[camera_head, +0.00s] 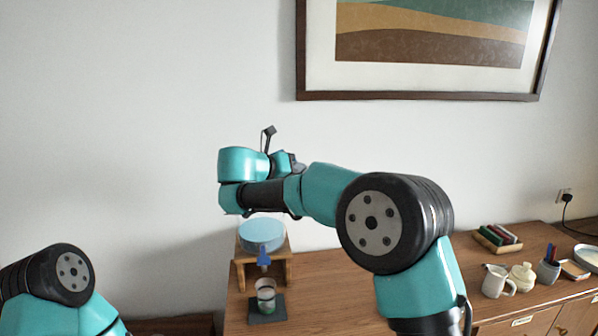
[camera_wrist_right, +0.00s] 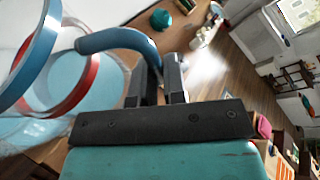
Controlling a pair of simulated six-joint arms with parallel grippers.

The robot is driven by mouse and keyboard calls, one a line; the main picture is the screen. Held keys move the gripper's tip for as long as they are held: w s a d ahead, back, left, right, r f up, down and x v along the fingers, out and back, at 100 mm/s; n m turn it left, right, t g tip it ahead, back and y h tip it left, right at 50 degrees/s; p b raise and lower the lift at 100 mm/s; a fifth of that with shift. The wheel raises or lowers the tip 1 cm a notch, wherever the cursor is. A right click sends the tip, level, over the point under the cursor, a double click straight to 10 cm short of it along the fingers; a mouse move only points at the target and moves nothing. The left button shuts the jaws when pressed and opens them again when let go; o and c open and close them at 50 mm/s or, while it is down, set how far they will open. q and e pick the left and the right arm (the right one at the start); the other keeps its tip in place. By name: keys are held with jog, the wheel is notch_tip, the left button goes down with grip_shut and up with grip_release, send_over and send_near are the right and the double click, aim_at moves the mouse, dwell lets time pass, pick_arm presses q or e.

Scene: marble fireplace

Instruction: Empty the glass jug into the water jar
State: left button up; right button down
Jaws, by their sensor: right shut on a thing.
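My right gripper (camera_wrist_right: 160,72) is shut on the blue handle of the glass jug (camera_wrist_right: 112,40) in the right wrist view. The jug is clear, with a blue rim and a red band, and looks tilted. In the head view my right arm hides the jug and most of the gripper. The water jar (camera_head: 262,236) stands on a wooden stand below my right wrist, with pale blue at its top and a blue tap in front. I cannot tell whether water is flowing. My left arm shows at the lower left; its gripper is out of frame.
At the right of the wooden cabinet top (camera_head: 345,278) are a white jug (camera_head: 496,281), a small cream pot (camera_head: 522,276) and a pen cup (camera_head: 548,270). A framed picture hangs above.

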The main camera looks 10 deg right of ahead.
jog(key=shift+w+a+f, duration=0.2)
jog(key=shift+w+f, duration=0.05)
jog(key=shift+f, duration=0.5)
jog(key=shift+w+a+r+n+g+h, duration=0.15)
jog(key=shift+w+a+r+n+h, duration=0.15)
jog(key=shift+r+n, duration=0.2)
jog(key=shift+w+a+r+n+g+h, duration=0.15)
jog(key=shift+r+n+h, duration=0.25)
jog(key=shift+n, duration=0.2)
jog(key=shift+w+a+r+n+h, duration=0.5)
jog(key=shift+w+r+n, duration=0.15)
jog(key=shift+n, duration=0.15)
dwell(2.0)
jog(key=shift+w+a+r+n, duration=0.3)
jog(key=shift+w+a+n, duration=0.35)
jog(key=shift+w+n, duration=0.05)
dwell(2.7)
